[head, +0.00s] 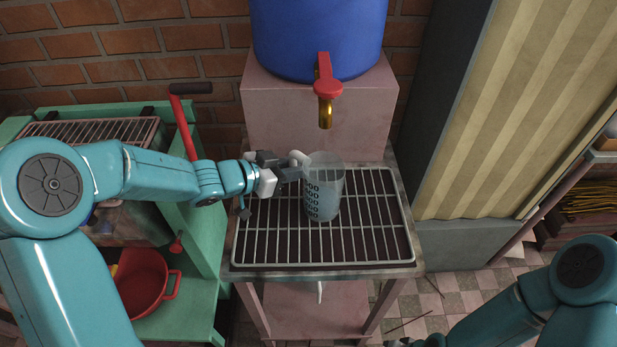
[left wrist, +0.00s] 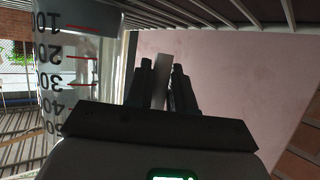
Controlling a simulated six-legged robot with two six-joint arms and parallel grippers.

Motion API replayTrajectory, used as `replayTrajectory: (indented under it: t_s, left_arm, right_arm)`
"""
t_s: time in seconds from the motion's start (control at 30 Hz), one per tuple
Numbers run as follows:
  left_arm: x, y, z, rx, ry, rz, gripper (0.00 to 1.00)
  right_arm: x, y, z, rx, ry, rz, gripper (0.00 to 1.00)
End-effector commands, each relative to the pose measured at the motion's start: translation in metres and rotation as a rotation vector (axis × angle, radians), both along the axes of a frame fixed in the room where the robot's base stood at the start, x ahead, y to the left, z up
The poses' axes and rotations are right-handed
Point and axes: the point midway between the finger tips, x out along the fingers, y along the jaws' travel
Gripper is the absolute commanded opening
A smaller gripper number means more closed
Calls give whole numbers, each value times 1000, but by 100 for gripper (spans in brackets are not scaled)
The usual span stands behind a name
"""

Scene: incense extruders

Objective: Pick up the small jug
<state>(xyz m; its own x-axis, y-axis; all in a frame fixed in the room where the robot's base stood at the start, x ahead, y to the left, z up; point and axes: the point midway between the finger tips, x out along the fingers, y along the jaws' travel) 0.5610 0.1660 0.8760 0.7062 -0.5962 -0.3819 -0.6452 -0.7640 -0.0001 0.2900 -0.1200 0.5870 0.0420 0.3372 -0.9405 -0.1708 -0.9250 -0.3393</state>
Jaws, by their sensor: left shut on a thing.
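The small jug (head: 323,190) is a clear, upright measuring jug with dark printed numbers. It is over the wire rack (head: 375,246) under the brass tap (head: 325,112); I cannot tell whether it touches the rack. My left gripper (head: 290,172) is at its upper left side, shut on its handle. In the left wrist view the jug wall (left wrist: 75,75) with numbers and red marks fills the left, and the fingers of my left gripper (left wrist: 160,82) close on a pale strip, the handle. At most a sliver of my right gripper shows at the bottom edge.
A blue barrel (head: 318,35) stands on a pink block (head: 320,115) behind the rack. A green stand (head: 205,235) with a red lever (head: 184,125) and a red pan (head: 142,282) is to the left. A striped panel (head: 510,110) is to the right. The rack's right side is clear.

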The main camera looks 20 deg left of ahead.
Motion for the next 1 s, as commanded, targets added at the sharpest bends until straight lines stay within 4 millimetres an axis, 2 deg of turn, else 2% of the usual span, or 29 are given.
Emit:
replayTrajectory:
  t_s: [0.23, 0.6, 0.67, 0.87, 1.0]
  left_arm:
    - [-4, -1, 13, 1, -2, -1, 0]
    - [-4, -1, 77, 0, -4, 0, 0]
    - [-16, -5, 69, -1, 0, -2, 0]
    - [-61, -18, 68, 0, -1, -1, 0]
    - [-104, -30, 69, 0, -2, -2, 0]
  right_arm:
    - [0, 0, 6, 0, 0, 0, 43]
    - [0, 0, 35, 0, 0, 0, 43]
    - [0, 0, 26, 0, -1, 0, 43]
    - [0, 0, 16, 0, 0, 0, 43]
    - [0, 0, 10, 0, 0, 0, 43]
